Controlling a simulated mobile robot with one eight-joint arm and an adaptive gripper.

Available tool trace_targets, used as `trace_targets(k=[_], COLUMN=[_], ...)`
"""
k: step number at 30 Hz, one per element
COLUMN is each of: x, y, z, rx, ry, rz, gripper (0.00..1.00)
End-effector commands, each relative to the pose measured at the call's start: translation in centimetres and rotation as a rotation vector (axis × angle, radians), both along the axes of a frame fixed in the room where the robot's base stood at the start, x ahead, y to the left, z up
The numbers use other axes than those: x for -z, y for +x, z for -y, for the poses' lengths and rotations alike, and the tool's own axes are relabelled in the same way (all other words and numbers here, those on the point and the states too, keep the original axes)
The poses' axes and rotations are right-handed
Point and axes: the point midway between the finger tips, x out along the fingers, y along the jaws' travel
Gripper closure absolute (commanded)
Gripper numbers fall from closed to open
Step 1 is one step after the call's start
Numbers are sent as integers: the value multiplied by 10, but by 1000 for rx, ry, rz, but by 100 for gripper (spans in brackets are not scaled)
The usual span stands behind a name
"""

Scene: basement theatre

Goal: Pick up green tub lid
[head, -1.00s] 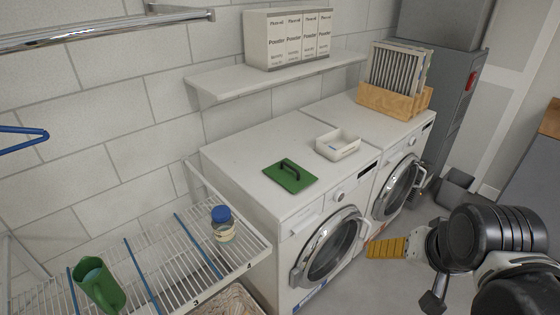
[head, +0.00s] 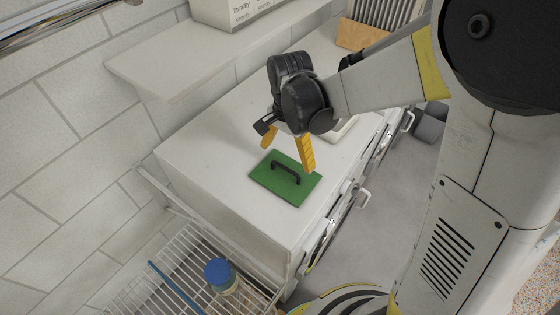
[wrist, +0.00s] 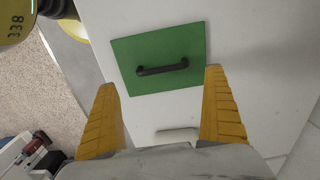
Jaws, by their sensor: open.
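The green tub lid (head: 285,180) is a flat green rectangle with a black bar handle (head: 287,170). It lies on top of the white washing machine (head: 214,150), near the front edge. My gripper (head: 287,150) is open, its yellow fingers pointing down just behind and above the lid. In the wrist view the lid (wrist: 160,84) lies beyond the fingertips, handle facing up. My gripper (wrist: 162,80) holds nothing there, and its two fingers are spread wider than the handle.
A wall shelf (head: 150,62) with white powder boxes (head: 240,10) runs behind the machines. A white tray (head: 343,130) is partly hidden behind my gripper. A wire rack (head: 160,285) holding a blue-capped jar (head: 222,274) stands at lower left. The machine top left of the lid is clear.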

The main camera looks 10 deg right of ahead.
Motion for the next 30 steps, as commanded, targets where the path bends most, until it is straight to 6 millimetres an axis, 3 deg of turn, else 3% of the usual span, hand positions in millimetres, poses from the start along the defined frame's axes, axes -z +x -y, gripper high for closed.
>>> trace_targets(k=[3,8,17,24,25,28,29,30], x=[17,25,69,71,71,71,71,71], y=[1,1,2,2,2,2,2,2], z=[0,0,-3,-3,-3,-3,-3,-3], rx=[-1,-1,-1,-2,-2,-2,-2,-2], ry=[1,0,0,1,1,0,0,1], rz=[1,1,1,2,2,1,1,2], gripper=[0,0,0,0,6,37,44,45])
